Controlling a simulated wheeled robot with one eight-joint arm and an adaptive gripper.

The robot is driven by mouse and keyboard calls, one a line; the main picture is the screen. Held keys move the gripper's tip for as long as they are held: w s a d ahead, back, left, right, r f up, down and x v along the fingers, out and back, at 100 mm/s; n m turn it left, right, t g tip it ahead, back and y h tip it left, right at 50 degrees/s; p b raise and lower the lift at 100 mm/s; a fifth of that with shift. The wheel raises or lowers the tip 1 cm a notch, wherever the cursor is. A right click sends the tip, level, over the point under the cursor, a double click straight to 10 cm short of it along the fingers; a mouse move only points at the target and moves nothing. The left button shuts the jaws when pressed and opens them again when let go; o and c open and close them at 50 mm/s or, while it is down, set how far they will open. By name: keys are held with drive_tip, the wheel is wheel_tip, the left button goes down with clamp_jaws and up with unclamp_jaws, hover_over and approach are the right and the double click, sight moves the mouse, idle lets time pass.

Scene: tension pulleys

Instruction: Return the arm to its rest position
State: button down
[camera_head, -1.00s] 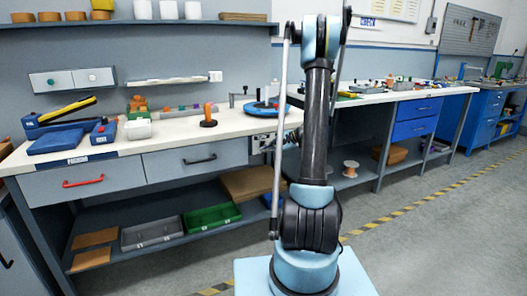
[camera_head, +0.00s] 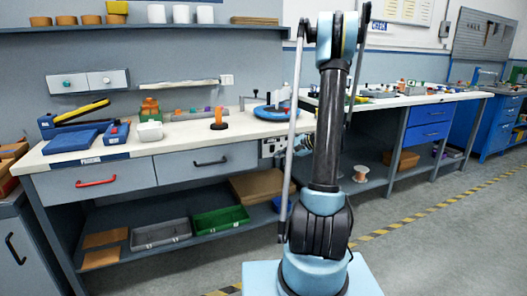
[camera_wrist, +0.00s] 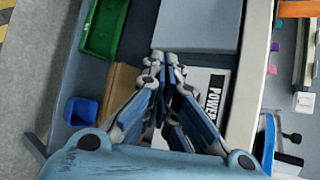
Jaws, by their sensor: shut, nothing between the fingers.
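My arm (camera_head: 328,130) stands upright in the head view, in front of the long workbench. My gripper (camera_wrist: 166,54) shows in the wrist view with its fingertips together and nothing between them. It is over the bench's front side, beside a white panel (camera_wrist: 214,83) marked "POWER" and near a grey drawer front (camera_wrist: 200,28). In the head view, the gripper is mostly hidden behind my upright arm links.
The workbench top (camera_head: 185,131) holds an orange-handled tool (camera_head: 218,119) and a blue round fixture (camera_head: 272,113). A green tray (camera_head: 220,220) and a grey tray (camera_head: 160,233) lie on the lower shelf. Open floor (camera_head: 440,225) lies to the right.

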drive_tip(key=s+a+r+n+g+h, duration=0.1)
drive_tip(key=s+a+r+n+h, duration=0.2)
drive_tip(key=s, duration=0.7)
drive_tip(key=s+a+r+n+g+h, duration=0.2)
drive_tip(key=s+r, duration=0.1)
drive_tip(key=s, duration=0.8)
drive_tip(key=s+d+f+n+h, duration=0.2)
drive_tip(key=s+n, duration=0.1)
drive_tip(key=s, duration=0.7)
drive_tip(key=s+d+f+n+h, duration=0.2)
drive_tip(key=s+d+f+h, duration=0.1)
drive_tip(key=s, duration=0.7)
drive_tip(key=shift+s+f+n+g, duration=0.2)
drive_tip(key=shift+s+n+g, duration=0.1)
drive_tip(key=shift+s+n, duration=0.1)
drive_tip(key=shift+d, duration=0.1)
drive_tip(key=shift+w+f, duration=0.2)
drive_tip(key=shift+w, duration=0.3)
